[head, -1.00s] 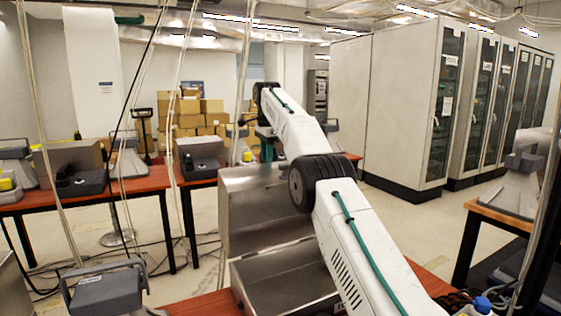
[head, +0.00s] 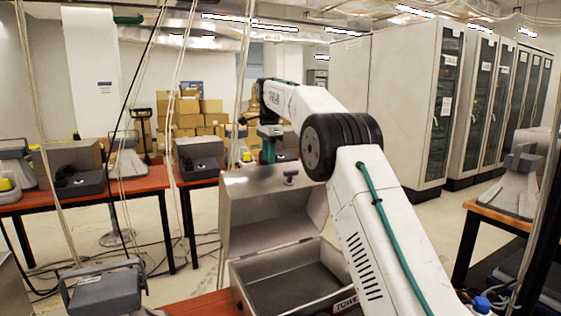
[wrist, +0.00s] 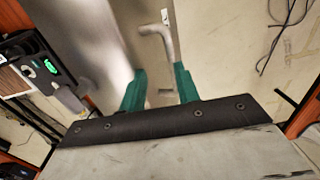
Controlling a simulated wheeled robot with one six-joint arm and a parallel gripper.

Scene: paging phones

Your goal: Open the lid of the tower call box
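The tower call box (head: 290,287) is a grey metal case, with part of a "TOWER" label at its front right corner. Its lid (head: 240,200) stands raised at the back, and the empty-looking inside shows. A small handle (head: 290,177) sits near the lid's top edge. My gripper (head: 268,152) is beyond and above the lid's top edge, partly hidden by the arm. In the wrist view its green fingers (wrist: 160,90) are apart with nothing held between them. A bent metal handle (wrist: 172,42) lies just ahead of the fingers, and the lid's metal face (wrist: 90,40) is at left.
A grey device with a carrying handle (head: 105,292) stands at front left. Red tables (head: 140,183) with several phones and boxes are at back left. Tall cabinets (head: 400,100) line the right. Cables hang and lie on the floor at left.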

